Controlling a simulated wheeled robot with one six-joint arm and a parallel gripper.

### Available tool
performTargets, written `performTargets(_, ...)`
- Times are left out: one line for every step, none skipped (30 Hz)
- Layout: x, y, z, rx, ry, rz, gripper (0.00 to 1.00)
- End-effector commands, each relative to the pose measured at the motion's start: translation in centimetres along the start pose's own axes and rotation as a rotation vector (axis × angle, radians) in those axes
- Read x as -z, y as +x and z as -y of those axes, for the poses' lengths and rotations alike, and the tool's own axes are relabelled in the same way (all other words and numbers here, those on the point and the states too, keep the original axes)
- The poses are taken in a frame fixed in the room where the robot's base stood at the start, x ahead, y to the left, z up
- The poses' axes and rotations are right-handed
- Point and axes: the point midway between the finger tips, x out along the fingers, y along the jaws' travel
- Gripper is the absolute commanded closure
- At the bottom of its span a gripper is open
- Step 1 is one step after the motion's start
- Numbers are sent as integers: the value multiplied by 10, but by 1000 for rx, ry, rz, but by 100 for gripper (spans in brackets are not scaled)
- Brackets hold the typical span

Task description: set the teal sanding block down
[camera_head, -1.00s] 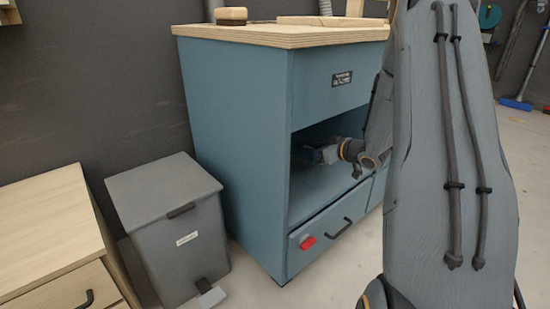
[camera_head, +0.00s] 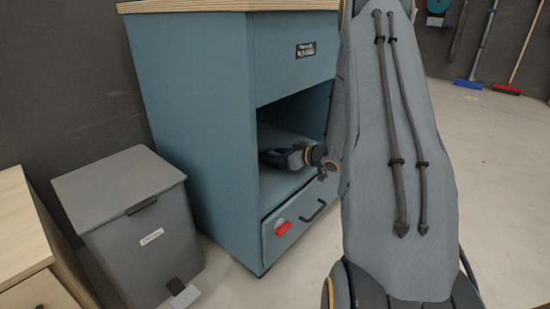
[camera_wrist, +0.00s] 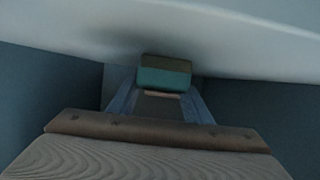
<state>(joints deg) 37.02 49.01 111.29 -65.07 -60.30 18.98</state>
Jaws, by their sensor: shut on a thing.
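The teal sanding block (camera_wrist: 165,78) shows in the wrist view, teal on one face with a brownish band along its far side. My gripper (camera_wrist: 166,92) is shut on it, with a finger at each side. In the head view my gripper (camera_head: 283,158) reaches into the open compartment of the blue cabinet (camera_head: 195,110), low over the shelf floor (camera_head: 275,190). The block cannot be made out clearly there. A pale surface with a dark shadow lies close to the block in the wrist view; I cannot tell whether they touch.
Below the compartment is a drawer with a black handle (camera_head: 313,211) and a red piece (camera_head: 283,228). A grey pedal bin (camera_head: 140,235) stands left of the cabinet, beside a wooden unit (camera_head: 30,240). Brooms lean at the back right. The floor at right is clear.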

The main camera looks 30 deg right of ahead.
Motion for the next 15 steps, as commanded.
performTargets(2,-1,0,0,-1,-1,83)
performTargets(2,-1,0,0,-1,-1,83)
performTargets(2,-1,0,0,0,-1,83)
performTargets(1,-1,0,0,0,-1,83)
performTargets(1,0,0,0,0,-1,83)
performTargets(0,0,0,0,0,-1,83)
performTargets(-1,0,0,0,0,-1,83)
performTargets(-2,0,0,0,0,-1,83)
performTargets(-1,0,0,0,0,-1,48)
performTargets(-1,0,0,0,0,-1,43)
performTargets(-1,0,0,0,0,-1,38)
performTargets(-1,0,0,0,0,-1,36)
performTargets(-1,0,0,0,0,0,36)
performTargets(-1,0,0,0,0,0,36)
performTargets(-1,0,0,0,0,0,36)
